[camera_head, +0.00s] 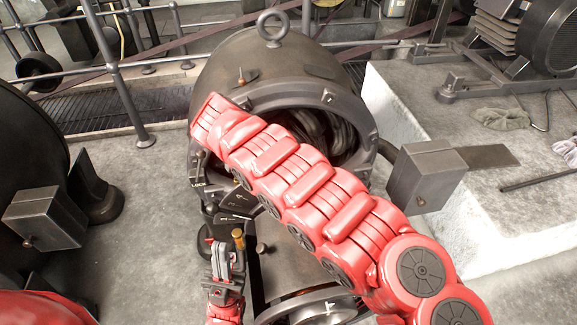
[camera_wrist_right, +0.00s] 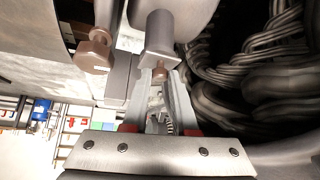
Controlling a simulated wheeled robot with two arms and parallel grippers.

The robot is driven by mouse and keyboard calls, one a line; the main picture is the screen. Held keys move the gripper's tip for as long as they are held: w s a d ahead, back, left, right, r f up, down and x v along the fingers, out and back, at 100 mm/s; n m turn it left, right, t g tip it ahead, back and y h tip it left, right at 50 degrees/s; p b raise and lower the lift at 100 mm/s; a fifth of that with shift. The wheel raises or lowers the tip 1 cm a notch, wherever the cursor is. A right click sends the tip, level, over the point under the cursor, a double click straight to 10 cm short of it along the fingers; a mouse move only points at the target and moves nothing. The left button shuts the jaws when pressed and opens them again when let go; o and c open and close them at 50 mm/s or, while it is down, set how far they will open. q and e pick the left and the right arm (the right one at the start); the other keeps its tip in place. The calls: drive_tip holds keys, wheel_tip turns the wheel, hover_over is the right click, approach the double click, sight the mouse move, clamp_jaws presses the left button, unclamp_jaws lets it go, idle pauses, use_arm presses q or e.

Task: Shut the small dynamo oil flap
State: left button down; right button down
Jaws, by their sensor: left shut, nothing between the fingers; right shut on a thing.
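The dynamo (camera_head: 215,70) is a dark round housing with a ring on top and an open front showing coils. My right arm crosses in front of it, so its gripper is hidden in the head view. In the right wrist view my right gripper (camera_wrist_right: 160,78) is shut on a small brown knob (camera_wrist_right: 160,72) below a grey square-ended stem (camera_wrist_right: 160,38). I cannot tell whether this knob belongs to the oil flap, or how far the flap stands open. My left gripper (camera_head: 222,252) is shut and empty, low in front of the dynamo, beside a brass-coloured handle (camera_head: 238,238).
Grey boxes stand at the right (camera_head: 430,178) and left (camera_head: 45,218). A brown bolt (camera_wrist_right: 95,50) sits left of the right gripper, and coils (camera_wrist_right: 270,60) lie close on its right. A pale plinth (camera_head: 470,190) holds loose tools. Railings (camera_head: 120,75) stand behind.

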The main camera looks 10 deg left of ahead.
drive_tip(key=shift+f+b, duration=0.25)
drive_tip(key=shift+b, duration=0.15)
drive_tip(key=shift+h, duration=0.3)
drive_tip(key=c, duration=0.7)
unclamp_jaws()
drive_tip(key=shift+r, duration=0.1)
